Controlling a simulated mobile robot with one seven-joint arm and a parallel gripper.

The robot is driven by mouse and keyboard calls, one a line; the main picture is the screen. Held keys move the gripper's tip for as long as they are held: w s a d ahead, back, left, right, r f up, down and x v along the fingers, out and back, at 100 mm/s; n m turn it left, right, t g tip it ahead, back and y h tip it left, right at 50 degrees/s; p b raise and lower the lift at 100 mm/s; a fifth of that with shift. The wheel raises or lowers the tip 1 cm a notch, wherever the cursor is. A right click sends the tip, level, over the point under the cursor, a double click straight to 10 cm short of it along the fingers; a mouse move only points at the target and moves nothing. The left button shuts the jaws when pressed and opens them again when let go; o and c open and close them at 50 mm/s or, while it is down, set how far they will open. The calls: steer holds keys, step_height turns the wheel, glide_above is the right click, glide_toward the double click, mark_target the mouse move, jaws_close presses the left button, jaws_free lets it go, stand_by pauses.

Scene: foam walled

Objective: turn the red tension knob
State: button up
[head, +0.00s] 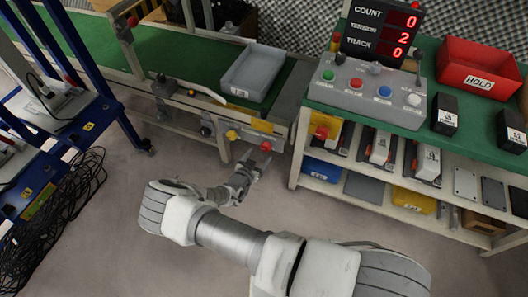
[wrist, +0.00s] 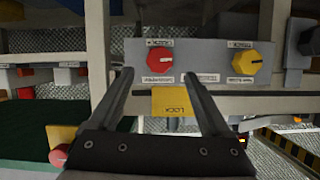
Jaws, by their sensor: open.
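The red knob (head: 266,146) is on the front panel under the green conveyor, right of a yellow knob (head: 232,135). In the wrist view the red knob (wrist: 160,61) shows a pale mark, and the yellow knob (wrist: 246,61) is to its right. My gripper (head: 257,161) is open in front of the panel. In the wrist view my gripper (wrist: 158,76) has its two fingers apart, with the red knob seen between and just beyond the tips. I cannot tell whether a finger touches it. The display (head: 382,30) reads count 0, tension 2, track 0.
A yellow lock plate (wrist: 172,101) is beside the knobs' panel. The right bench holds a button box (head: 370,88), a red hold bin (head: 478,68) and another red knob (head: 321,132) at its left end. A grey tray (head: 252,74) sits on the conveyor. Cables (head: 65,215) lie on the left floor.

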mark_target(265, 148)
steer(key=b+x, duration=0.1)
steer(key=x, duration=0.5)
jaws_close()
stand_by(0.3)
steer(key=shift+r+m, duration=0.1)
steer(key=shift+m, duration=0.2)
